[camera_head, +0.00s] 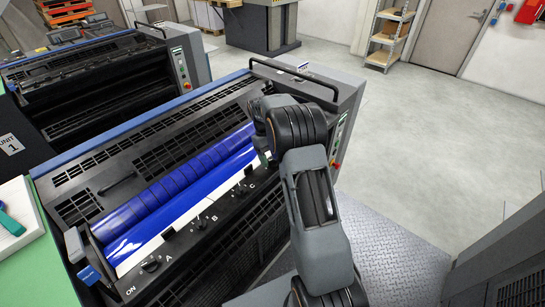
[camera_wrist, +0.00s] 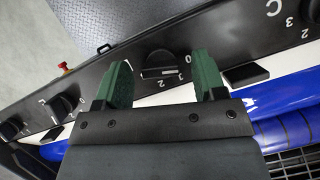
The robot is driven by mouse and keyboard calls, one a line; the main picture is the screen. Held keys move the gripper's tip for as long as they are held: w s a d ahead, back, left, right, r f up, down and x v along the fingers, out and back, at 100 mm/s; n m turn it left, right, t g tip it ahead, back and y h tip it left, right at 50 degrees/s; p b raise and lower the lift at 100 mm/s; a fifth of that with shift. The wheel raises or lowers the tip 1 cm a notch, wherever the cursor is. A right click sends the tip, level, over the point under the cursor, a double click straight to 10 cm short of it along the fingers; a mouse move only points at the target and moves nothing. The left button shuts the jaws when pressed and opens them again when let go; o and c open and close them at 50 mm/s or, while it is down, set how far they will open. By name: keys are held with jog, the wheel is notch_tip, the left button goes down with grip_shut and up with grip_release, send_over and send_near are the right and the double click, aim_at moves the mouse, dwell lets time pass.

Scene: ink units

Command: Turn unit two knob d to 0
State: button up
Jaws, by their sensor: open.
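In the wrist view, my gripper (camera_wrist: 162,62) is open, with its green fingers on either side of a black knob (camera_wrist: 157,60). This knob sits beyond C in the row, so it fits knob d, but I cannot read its letter. Digits including 0 and 2 are printed beside it. I cannot tell exactly where its pointer stands, or whether the fingers touch it. The press's own unit label is not visible.
Neighbouring knobs (camera_wrist: 14,128) sit at the left in the wrist view, and a black tab (camera_wrist: 246,74) lies near the right finger. In the head view, blue rollers (camera_head: 170,190) run behind the panel. Unit 1 (camera_head: 100,85) stands farther back. Open floor (camera_head: 440,140) lies right.

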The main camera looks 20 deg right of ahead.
jog(key=v, duration=1.3)
jog(key=shift+w+r, duration=0.15)
jog(key=shift+r, duration=0.2)
